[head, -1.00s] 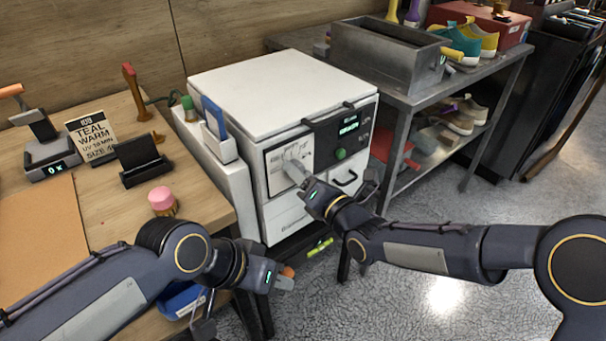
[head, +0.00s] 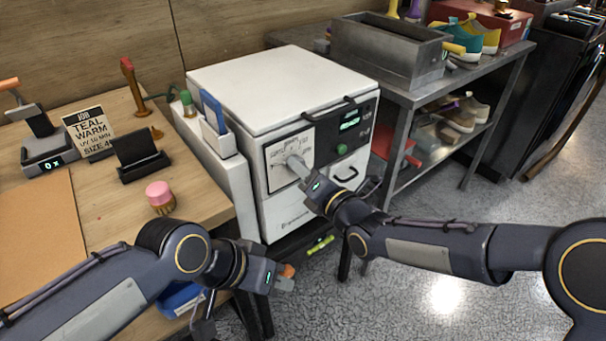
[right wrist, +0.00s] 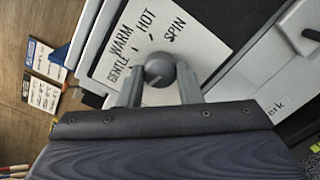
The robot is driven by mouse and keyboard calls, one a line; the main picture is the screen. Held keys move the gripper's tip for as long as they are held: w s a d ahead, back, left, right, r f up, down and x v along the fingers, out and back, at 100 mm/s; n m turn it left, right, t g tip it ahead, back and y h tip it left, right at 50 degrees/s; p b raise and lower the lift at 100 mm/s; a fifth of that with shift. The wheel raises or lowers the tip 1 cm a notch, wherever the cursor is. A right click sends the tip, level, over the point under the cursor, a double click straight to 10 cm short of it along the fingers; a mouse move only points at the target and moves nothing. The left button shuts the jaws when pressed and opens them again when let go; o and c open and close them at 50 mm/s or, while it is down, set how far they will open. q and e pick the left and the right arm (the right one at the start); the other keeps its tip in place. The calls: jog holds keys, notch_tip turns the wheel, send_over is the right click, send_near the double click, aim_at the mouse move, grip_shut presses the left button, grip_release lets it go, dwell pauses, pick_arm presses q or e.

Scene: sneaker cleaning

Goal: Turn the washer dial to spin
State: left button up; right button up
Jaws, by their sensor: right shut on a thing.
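The white washer (head: 265,85) stands in the middle of the head view. Its pale dial plate (head: 275,178) is on the front, left of the display. In the right wrist view the plate reads GENTLE, WARM, HOT and SPIN around a grey round dial (right wrist: 158,68). My right gripper (head: 297,165) is at the plate, its two fingers shut on the dial from either side. I cannot tell which word the dial points to. My left gripper (head: 286,281) is low in front of the wooden table, away from the washer, with an orange tip beside it; its jaw state is unclear.
A metal rack (head: 420,92) with a grey basin and shoes stands right of the washer. The floor at right is clear.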

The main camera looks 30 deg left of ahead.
jog(key=m+b, duration=0.5)
jog(key=m, duration=0.9)
jog(key=m+g+b, duration=0.1)
jog(key=m+b, duration=0.5)
jog(key=m, duration=0.9)
jog(key=shift+w+m+g, duration=0.1)
jog(key=shift+m+g, duration=0.2)
dwell(0.5)
jog(key=o, duration=1)
